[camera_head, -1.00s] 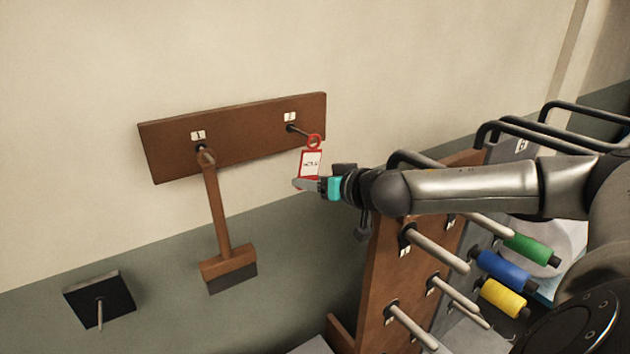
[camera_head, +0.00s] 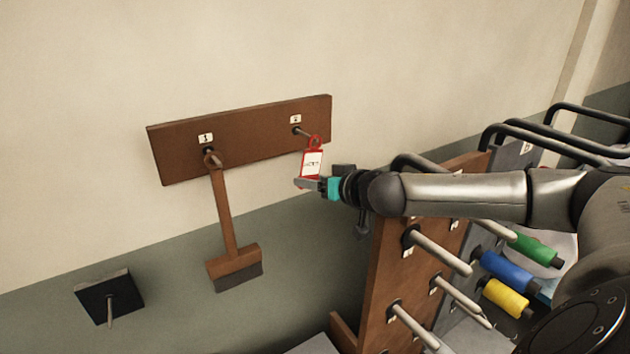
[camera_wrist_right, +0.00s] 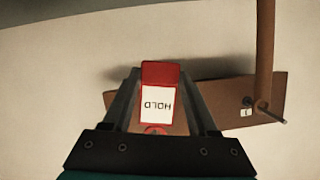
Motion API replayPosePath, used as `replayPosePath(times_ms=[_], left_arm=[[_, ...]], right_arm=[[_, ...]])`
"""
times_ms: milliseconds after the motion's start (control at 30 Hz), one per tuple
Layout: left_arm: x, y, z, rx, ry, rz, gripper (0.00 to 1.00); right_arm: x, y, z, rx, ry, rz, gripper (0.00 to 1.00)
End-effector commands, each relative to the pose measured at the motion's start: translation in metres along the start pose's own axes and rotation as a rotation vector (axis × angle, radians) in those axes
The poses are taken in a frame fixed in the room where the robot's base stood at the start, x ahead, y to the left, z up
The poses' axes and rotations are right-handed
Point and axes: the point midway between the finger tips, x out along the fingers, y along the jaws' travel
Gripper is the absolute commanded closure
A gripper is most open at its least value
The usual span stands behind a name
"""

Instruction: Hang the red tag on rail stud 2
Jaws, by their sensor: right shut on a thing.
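The red tag (camera_head: 312,164), with a white label and a ring on top, is held near its lower end by my right gripper (camera_head: 309,183). The tag stands roughly upright in front of the rail (camera_head: 255,143). Its ring overlaps the tip of rail stud 2 (camera_head: 302,132) in the head view; I cannot tell whether the ring is around the stud or in front of it. In the right wrist view the tag (camera_wrist_right: 157,103) lies between the two fingers, its label reading HOLD upside down. Stud 2 is hidden there. My left gripper is not in view.
A wooden brush (camera_head: 226,225) hangs on stud 1, left of the tag. A black plate with a peg (camera_head: 108,297) is on the wall at lower left. A wooden peg rack (camera_head: 385,265) and colored spools (camera_head: 506,266) stand below my right arm.

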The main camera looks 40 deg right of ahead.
Motion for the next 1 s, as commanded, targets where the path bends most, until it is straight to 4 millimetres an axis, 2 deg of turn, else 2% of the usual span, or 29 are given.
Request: replayPosePath(times_ms=[267,933,967,1000], left_arm=[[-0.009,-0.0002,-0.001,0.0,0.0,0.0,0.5],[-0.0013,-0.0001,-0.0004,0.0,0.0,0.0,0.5],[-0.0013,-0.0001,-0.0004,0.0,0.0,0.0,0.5],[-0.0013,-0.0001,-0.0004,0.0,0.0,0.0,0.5]], right_arm=[[0.0054,-0.0003,-0.005,0.003,0.002,0.0,1.0],[0.0069,0.0011,0.0019,0.001,-0.001,0.0,1.0],[0.0069,0.001,0.002,0.001,-0.001,0.0,0.39],[0.0069,0.001,0.002,0.001,-0.001,0.0,0.34]])
